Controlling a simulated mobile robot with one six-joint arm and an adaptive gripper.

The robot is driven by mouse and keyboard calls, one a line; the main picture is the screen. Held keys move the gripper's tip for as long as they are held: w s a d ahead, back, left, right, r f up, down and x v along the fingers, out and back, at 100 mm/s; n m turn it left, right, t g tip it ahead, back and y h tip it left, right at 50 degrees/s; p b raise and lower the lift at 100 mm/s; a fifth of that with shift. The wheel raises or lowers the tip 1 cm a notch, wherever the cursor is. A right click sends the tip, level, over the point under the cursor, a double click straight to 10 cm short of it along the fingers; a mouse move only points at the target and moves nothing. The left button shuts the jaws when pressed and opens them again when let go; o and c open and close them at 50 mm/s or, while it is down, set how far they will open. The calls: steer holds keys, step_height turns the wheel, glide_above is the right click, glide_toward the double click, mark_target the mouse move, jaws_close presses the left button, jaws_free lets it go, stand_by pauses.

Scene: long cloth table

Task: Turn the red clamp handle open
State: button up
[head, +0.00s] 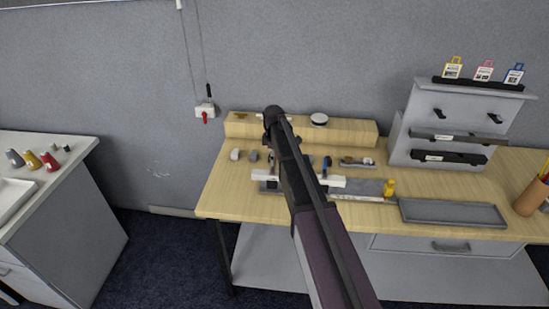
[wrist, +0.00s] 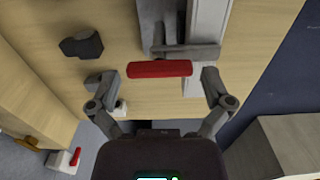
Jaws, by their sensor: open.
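The red clamp handle (wrist: 160,69) shows in the wrist view as a short bar lying crosswise, beside a grey metal fixture (wrist: 185,50). My gripper (wrist: 156,78) is open. Its two fingers stand at either end of the bar, with a visible gap at each side; I see no contact. I cannot tell the height between the fingertips and the handle. In the head view my arm hides the handle and my gripper. Part of a grey base plate (head: 266,187) with white pieces shows beside the arm.
A dark knob-like object (wrist: 82,44) lies on the wood near the handle. The wooden table (head: 225,195) also holds a grey tray (head: 452,212), a small yellow figure (head: 389,188) and a grey rack (head: 405,130). A white wall box (head: 205,109) with a red lever hangs behind.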

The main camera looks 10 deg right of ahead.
steer(key=c, duration=0.9)
steer(key=shift+o, duration=0.2)
steer(key=shift+m, duration=0.4)
steer(key=m, duration=0.7)
steer(key=shift+s+m, duration=0.1)
steer(key=shift+m, duration=0.3)
steer(key=m, duration=0.4)
steer(key=shift+m, duration=0.3)
steer(key=m, duration=0.4)
steer(key=shift+m, duration=0.4)
